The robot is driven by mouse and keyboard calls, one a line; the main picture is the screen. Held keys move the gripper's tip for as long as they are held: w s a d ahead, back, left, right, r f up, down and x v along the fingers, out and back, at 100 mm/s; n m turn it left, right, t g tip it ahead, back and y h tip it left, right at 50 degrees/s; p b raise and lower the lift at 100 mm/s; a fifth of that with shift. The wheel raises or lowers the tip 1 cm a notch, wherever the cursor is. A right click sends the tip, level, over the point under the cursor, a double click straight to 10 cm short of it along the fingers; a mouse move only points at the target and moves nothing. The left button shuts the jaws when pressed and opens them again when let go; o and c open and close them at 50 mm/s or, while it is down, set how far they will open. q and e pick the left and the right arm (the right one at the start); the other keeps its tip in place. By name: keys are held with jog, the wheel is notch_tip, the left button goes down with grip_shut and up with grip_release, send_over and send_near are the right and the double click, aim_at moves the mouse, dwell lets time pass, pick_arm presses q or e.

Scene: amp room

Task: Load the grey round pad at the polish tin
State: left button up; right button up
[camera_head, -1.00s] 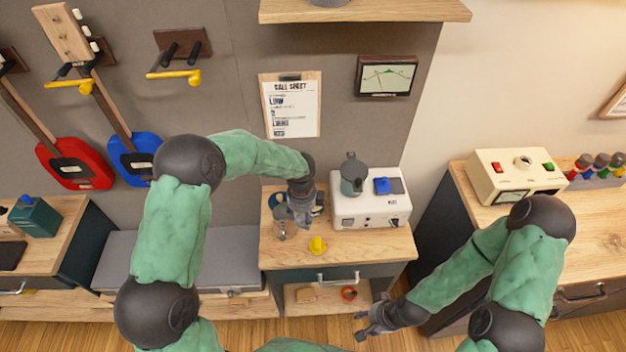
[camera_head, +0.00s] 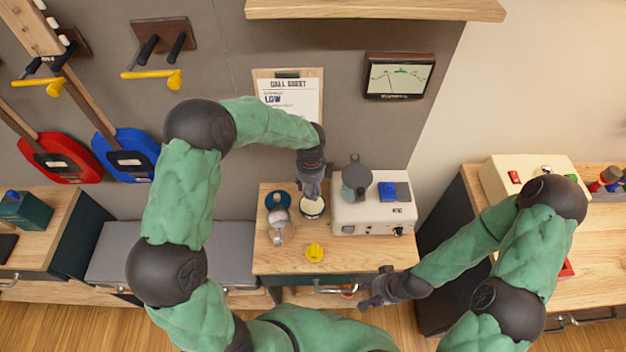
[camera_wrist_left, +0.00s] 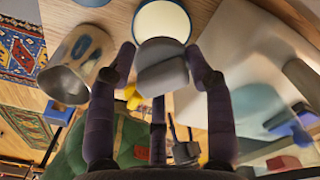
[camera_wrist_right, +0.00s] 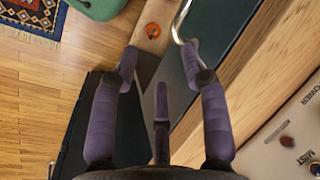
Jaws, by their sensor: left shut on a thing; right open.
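The grey round pad (camera_wrist_left: 163,68) is pinched between the fingertips of my left gripper (camera_wrist_left: 163,72) in the left wrist view. The polish tin (camera_wrist_left: 162,20), round with a cream face and blue rim, lies just beyond the pad. In the head view my left gripper (camera_head: 312,191) is over the tin (camera_head: 313,208) on the small wooden table and hides part of it. I cannot tell whether the pad touches the tin. My right gripper (camera_head: 372,296) is open and empty near the table's front right edge; its open fingers (camera_wrist_right: 160,75) also show in the right wrist view.
A blue round piece (camera_head: 278,200) and a metal cup (camera_head: 277,228) stand left of the tin. A drawer handle (camera_wrist_right: 182,22) sits near my right gripper.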

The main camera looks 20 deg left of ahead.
pick_arm(q)
jog(key=shift+f+b, duration=2.4)
jog(key=shift+f, duration=0.6)
jog(key=shift+f+b, duration=0.3)
jog(key=shift+f, duration=0.15)
jog(key=shift+s, duration=0.1)
jog(key=shift+r+p, duration=2.95)
jog(key=shift+r, duration=0.55)
jog(key=shift+f, duration=0.1)
